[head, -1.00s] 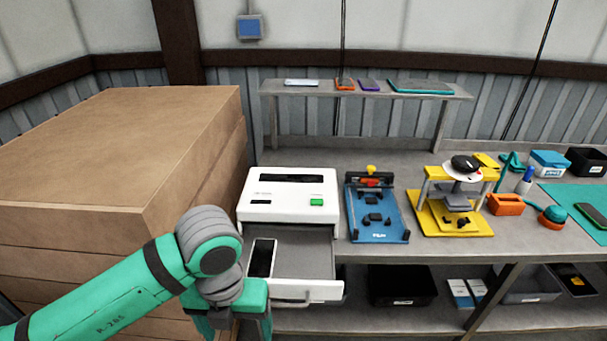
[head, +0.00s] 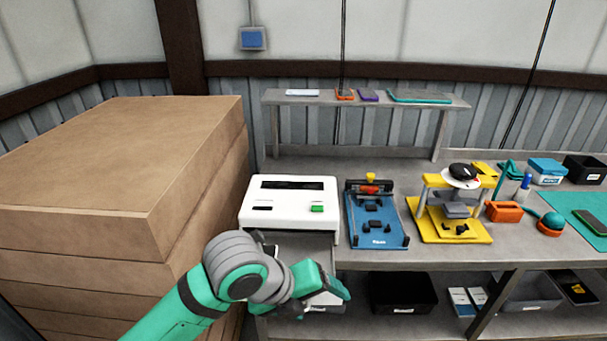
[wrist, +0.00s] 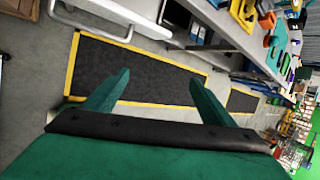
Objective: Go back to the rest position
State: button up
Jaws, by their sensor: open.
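My gripper (wrist: 153,98) is open and empty in the wrist view, its two green fingers apart over a view of the floor. In the head view my green and grey arm reaches in from the bottom, and its end is in front of the open drawer of the white machine (head: 290,208). The phone in the drawer is mostly hidden behind my arm; a small part of it (head: 272,250) may show above the grey joint. The drawer front is largely covered by my arm.
Tall stacked cartons (head: 120,150) stand close to my arm on the left. The workbench (head: 390,265) holds a blue fixture (head: 375,225) and a yellow press stand (head: 450,232). A black bin (head: 402,292) is on the lower shelf. Black floor mats with yellow edges (wrist: 130,70) show in the wrist view.

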jog(key=w+d+r+n+t+h, duration=0.3)
jog(key=d+r+n+t+h, duration=0.15)
jog(key=d, duration=0.25)
jog(key=w+d+r+n+t+h, duration=0.3)
jog(key=w+d+r+n+h, duration=0.1)
jog(key=d+r+n, duration=0.15)
jog(key=s+a+f+n+t+y, duration=0.35)
jog(key=s+f+n+y, duration=0.2)
jog(key=f+n, duration=0.6)
jog(key=s+a+f+n+t+y, duration=0.4)
jog(key=f+n+y, duration=0.3)
jog(key=f+n, duration=0.45)
jog(key=s+a+f+g, duration=0.1)
jog(key=s+a+f, duration=0.1)
jog(key=s, duration=0.6)
jog(key=s+a+f+g+y, duration=0.1)
jog(key=s+a+f, duration=0.1)
jog(key=s, duration=0.7)
jog(key=s+a+f+n+g, duration=0.1)
jog(key=s+a+f, duration=0.2)
jog(key=s, duration=0.6)
jog(key=shift+a+y, duration=0.25)
jog(key=shift+y, duration=0.05)
